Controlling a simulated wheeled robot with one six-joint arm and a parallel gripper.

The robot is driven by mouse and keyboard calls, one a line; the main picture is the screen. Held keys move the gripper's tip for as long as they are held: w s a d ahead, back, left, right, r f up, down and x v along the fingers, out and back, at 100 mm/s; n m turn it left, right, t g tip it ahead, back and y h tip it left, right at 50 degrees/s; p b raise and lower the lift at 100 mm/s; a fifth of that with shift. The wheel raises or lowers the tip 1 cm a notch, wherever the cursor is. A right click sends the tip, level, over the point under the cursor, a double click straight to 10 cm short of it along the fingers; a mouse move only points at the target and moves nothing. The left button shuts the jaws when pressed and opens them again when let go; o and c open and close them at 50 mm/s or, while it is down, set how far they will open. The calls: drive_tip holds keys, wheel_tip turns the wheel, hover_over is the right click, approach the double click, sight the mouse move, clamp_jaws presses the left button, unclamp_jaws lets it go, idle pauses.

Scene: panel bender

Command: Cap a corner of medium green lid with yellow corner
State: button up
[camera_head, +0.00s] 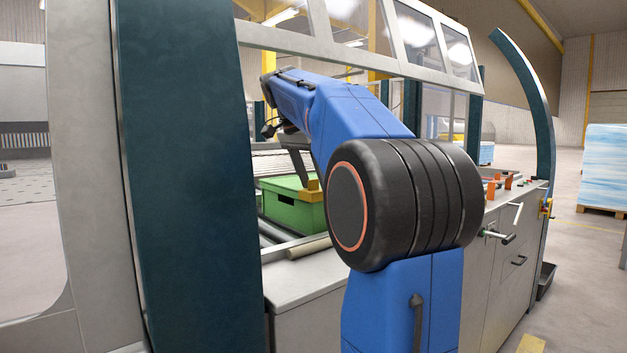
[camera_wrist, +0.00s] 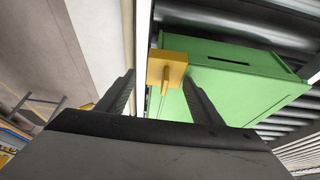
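The green lid sits on a green box (camera_head: 295,210) on the rollers inside the machine, partly hidden behind my blue arm in the head view. In the wrist view the green box (camera_wrist: 235,85) fills the right of the picture. The yellow corner (camera_wrist: 168,66) is at the near corner of the green box, and a thin yellow tab of it points down between my fingers. It also shows in the head view (camera_head: 311,190). My gripper (camera_wrist: 158,92) is open, with its fingers on either side of the yellow corner's tab. I see no clear contact between the fingers and it.
Metal rollers (camera_wrist: 235,20) run behind and beside the green box. A pale machine edge (camera_wrist: 143,50) runs close along its left side. In the head view a dark green machine post (camera_head: 185,180) stands at the left, and a slanted window frame (camera_head: 340,48) is above my arm.

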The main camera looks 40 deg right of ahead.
drive_tip(key=shift+w+f, duration=0.2)
drive_tip(key=shift+f, duration=0.2)
drive_tip(key=shift+w+a+r, duration=0.15)
drive_tip(key=shift+a+r, duration=0.05)
drive_tip(key=shift+r, duration=0.2)
drive_tip(key=v, duration=1.2)
drive_tip(key=shift+s+d, duration=0.25)
drive_tip(key=shift+s, duration=0.05)
